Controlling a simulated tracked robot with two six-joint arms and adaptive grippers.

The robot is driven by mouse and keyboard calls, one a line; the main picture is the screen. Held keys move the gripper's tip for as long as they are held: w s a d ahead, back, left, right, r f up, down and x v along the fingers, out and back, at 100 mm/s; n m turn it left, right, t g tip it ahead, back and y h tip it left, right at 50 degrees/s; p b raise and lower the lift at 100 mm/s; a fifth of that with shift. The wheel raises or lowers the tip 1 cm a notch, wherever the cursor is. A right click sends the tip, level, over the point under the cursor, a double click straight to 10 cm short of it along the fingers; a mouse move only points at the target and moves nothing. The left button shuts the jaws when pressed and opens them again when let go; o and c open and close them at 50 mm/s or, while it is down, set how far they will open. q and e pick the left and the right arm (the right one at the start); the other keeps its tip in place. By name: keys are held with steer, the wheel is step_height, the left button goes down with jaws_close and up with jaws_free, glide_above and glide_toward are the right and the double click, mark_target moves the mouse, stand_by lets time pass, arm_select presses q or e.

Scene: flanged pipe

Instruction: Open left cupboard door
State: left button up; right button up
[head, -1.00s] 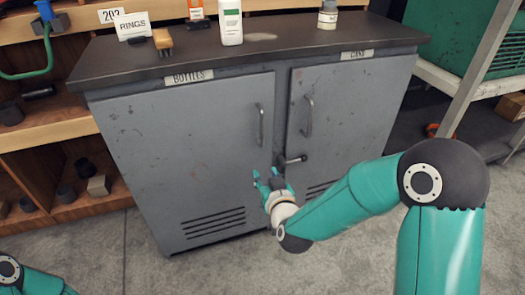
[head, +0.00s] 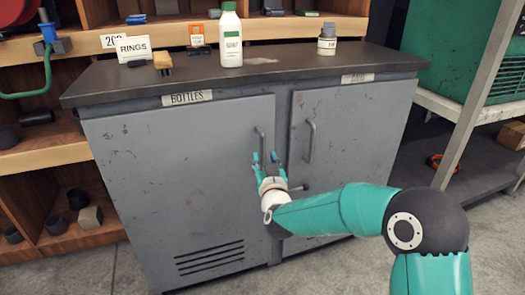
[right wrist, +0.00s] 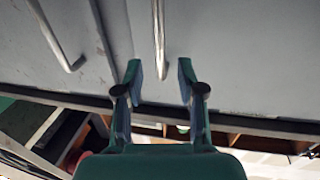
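The left cupboard door (head: 185,180), grey and labelled BOTTLES, is shut. Its upright bar handle (head: 260,145) is near the door's right edge. My right gripper (head: 265,158) is open just below and in front of this handle. In the right wrist view the handle (right wrist: 159,40) stands between and beyond the open fingertips (right wrist: 160,70), with no visible contact. The right cupboard door (head: 345,155) is also shut, with its own bar handle (head: 311,142). My left gripper is out of view.
The dark countertop (head: 110,85) holds a white bottle (head: 230,40), a small jar (head: 327,42), a RINGS card (head: 133,47) and a brush-like item (head: 162,62). A dark latch lever (head: 300,187) sticks out beside my right gripper. A wooden shelf (head: 45,155) stands at the left.

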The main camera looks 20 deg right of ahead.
mark_target(262, 150)
steer(key=shift+w+d, duration=0.15)
steer(key=shift+w, duration=0.9)
steer(key=shift+w+d, duration=0.2)
steer(key=shift+w, duration=0.8)
steer(key=shift+w+d, duration=0.15)
steer(key=shift+w, duration=0.9)
steer(key=shift+c, duration=0.3)
jaws_close()
